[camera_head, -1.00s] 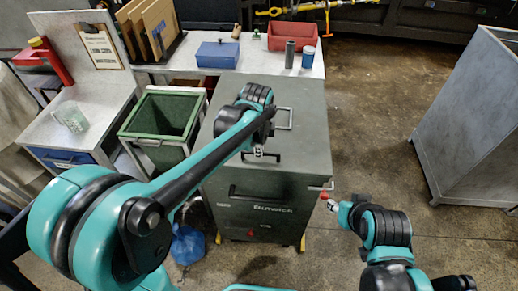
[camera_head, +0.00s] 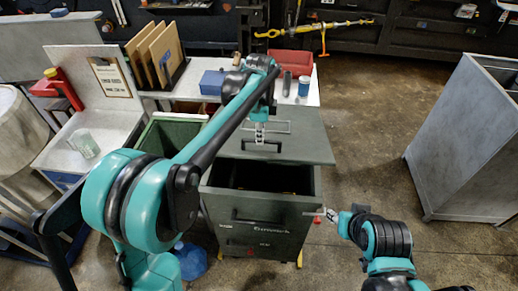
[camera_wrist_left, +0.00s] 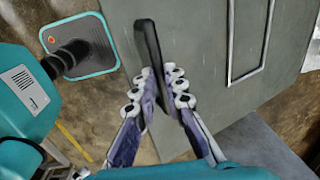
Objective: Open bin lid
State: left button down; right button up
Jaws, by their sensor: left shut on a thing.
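The dark grey-green bin (camera_head: 262,238) stands in the middle of the head view, its front facing me. Its lid (camera_head: 305,148) is raised at the front, and a dark opening shows beneath it. My left gripper (camera_head: 260,139) is at the black handle on the lid's upper side. In the left wrist view, the left gripper's fingers (camera_wrist_left: 165,98) are on both sides of the black handle (camera_wrist_left: 148,42), shut on it, with the lid (camera_wrist_left: 195,45) behind. My right gripper (camera_head: 328,214) is beside the bin's right side, near a small red part; its fingers are too small to judge.
A green open container (camera_head: 170,140) stands left of the bin, partly behind my left arm. A worktable behind holds a red tray (camera_head: 290,62) and a blue box (camera_head: 212,83). A grey cabinet (camera_head: 455,140) stands at right. Floor between it and the bin is clear.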

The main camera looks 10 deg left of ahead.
pick_arm(q)
jog(key=w+r+p, duration=0.8)
jog(key=r, duration=0.3)
jog(key=shift+w+r, duration=0.2)
jog(key=shift+r, duration=0.1)
